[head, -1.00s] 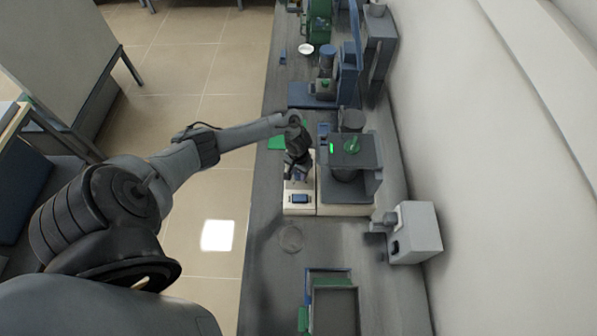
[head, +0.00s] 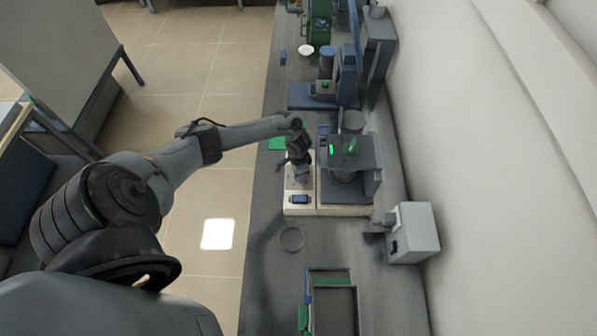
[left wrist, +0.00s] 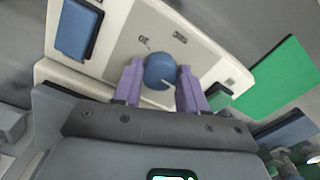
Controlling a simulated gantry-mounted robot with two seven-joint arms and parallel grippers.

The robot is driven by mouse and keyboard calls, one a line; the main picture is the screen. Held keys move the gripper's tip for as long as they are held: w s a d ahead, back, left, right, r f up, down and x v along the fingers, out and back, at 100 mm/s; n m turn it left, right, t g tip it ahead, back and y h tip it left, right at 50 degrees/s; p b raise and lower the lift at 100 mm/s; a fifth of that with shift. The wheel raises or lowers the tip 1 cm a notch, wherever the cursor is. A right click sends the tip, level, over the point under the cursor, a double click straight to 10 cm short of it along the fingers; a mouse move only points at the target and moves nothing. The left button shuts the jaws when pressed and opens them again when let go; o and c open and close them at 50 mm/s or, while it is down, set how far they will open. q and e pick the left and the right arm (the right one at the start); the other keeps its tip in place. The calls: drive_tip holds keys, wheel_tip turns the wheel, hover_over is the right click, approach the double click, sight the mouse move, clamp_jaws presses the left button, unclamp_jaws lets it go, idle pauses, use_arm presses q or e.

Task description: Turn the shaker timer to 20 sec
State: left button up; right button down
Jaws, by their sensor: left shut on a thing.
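The shaker timer knob (left wrist: 159,70) is a round blue dial with a white pointer line, on the pale panel of the shaker (left wrist: 120,45). In the left wrist view the line points toward the lower right of the picture. Small dark markings (left wrist: 143,40) lie above the knob, too small to read surely. My left gripper (left wrist: 160,78) has its two purple fingers on either side of the knob and is shut on it. In the head view my left gripper (head: 299,176) reaches down over the shaker's front panel and hides the knob. My right gripper is not in view.
A blue rectangular part (head: 300,199) sits on the same panel, beside the gripper. The shaker's dark platform (head: 365,150) stands to the right, with a green item on it. A round dish (head: 291,239) and a tray (head: 311,312) lie nearer on the bench. A grey-white device (head: 415,233) stands by the wall.

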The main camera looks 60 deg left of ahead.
use_arm(q)
drive_tip(key=m, duration=0.2)
drive_tip(key=shift+m, duration=0.4)
drive_tip(key=m, duration=0.2)
drive_tip(key=shift+a+m, duration=0.1)
drive_tip(key=shift+m, duration=0.3)
drive_tip(key=m+b, duration=0.1)
drive_tip(key=m, duration=0.2)
drive_tip(key=shift+m, duration=0.3)
drive_tip(key=m+b, duration=0.1)
drive_tip(key=m, duration=0.1)
drive_tip(key=shift+f+m, duration=0.1)
drive_tip(key=shift+m, duration=0.2)
drive_tip(key=m+b, duration=0.3)
drive_tip(key=m, duration=0.3)
drive_tip(key=shift+w, duration=0.1)
drive_tip(key=m+b, duration=0.2)
drive_tip(key=m, duration=0.2)
drive_tip(key=shift+m+b, duration=0.9)
drive_tip(key=shift+m, duration=0.6)
